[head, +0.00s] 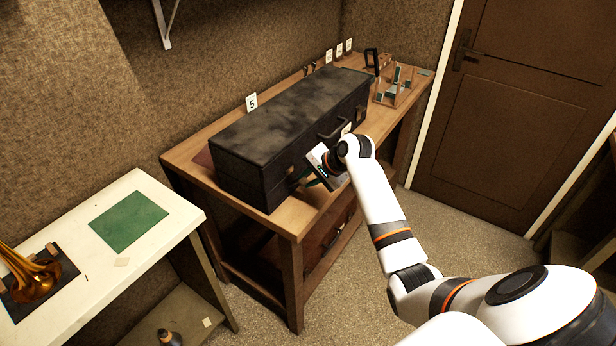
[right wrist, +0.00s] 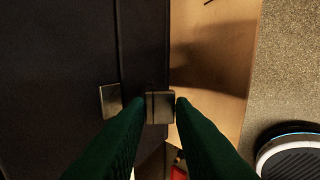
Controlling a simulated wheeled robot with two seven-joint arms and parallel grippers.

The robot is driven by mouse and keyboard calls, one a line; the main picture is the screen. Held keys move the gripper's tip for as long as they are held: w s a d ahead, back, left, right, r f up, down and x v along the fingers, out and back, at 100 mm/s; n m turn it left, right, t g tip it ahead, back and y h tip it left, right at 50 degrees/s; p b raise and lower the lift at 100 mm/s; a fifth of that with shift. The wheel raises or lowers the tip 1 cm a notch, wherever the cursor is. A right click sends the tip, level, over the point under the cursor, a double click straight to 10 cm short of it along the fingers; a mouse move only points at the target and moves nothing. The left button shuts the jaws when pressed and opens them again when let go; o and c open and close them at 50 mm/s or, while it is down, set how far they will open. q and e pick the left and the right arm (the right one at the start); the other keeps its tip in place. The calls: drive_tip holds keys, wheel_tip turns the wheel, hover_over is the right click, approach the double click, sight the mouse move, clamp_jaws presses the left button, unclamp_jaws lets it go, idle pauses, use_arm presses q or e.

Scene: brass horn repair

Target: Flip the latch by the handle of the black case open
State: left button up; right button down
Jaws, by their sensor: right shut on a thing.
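The black case (head: 285,115) lies closed and long on the wooden bench, with a dark handle (head: 333,131) on its front side. My right gripper (head: 312,176) is at the case's front, near the left end and left of the handle. In the right wrist view its two green fingers (right wrist: 160,112) are shut on a small brassy metal latch (right wrist: 160,107) at the case's edge. A matching metal plate (right wrist: 110,100) sits on the case just left of it, across a seam. The fingers hide part of the latch. My left gripper is not in view.
The wooden bench (head: 185,153) has a narrow bare strip before the case. A wooden stand with small parts (head: 395,90) is at its right end. A white table (head: 150,190) with a green mat (head: 128,221) and a brass horn (head: 35,275) stands left. A brown door (head: 530,110) is right.

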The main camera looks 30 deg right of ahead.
drive_tip(key=shift+s+d+f+t+y+b, duration=0.1)
drive_tip(key=shift+s+f+t+y+b, duration=0.2)
drive_tip(key=shift+f+t, duration=0.2)
drive_tip(key=shift+s+d+f+t+y+b, duration=0.1)
drive_tip(key=shift+s+f+t+b, duration=0.05)
drive_tip(key=shift+f+t+b, duration=0.3)
drive_tip(key=f+t+b, duration=0.1)
drive_tip(key=b, duration=0.2)
drive_tip(key=f+t+y+b, duration=0.1)
drive_tip(key=t+b, duration=0.1)
drive_tip(key=b, duration=0.1)
drive_tip(key=s+f+t+y+b, duration=0.1)
drive_tip(key=t+b, duration=0.1)
drive_tip(key=b, duration=0.1)
drive_tip(key=shift+d+f, duration=0.15)
drive_tip(key=shift+f, duration=0.05)
drive_tip(key=shift+t+b, duration=0.35)
drive_tip(key=shift+b, duration=0.55)
drive_tip(key=shift+f, duration=0.1)
drive_tip(key=c, duration=1.4)
unclamp_jaws()
drive_tip(key=shift+o, duration=0.2)
drive_tip(key=shift+y, duration=0.3)
drive_tip(key=b+v, duration=0.1)
drive_tip(key=v, duration=1.1)
drive_tip(key=shift+b, duration=0.35)
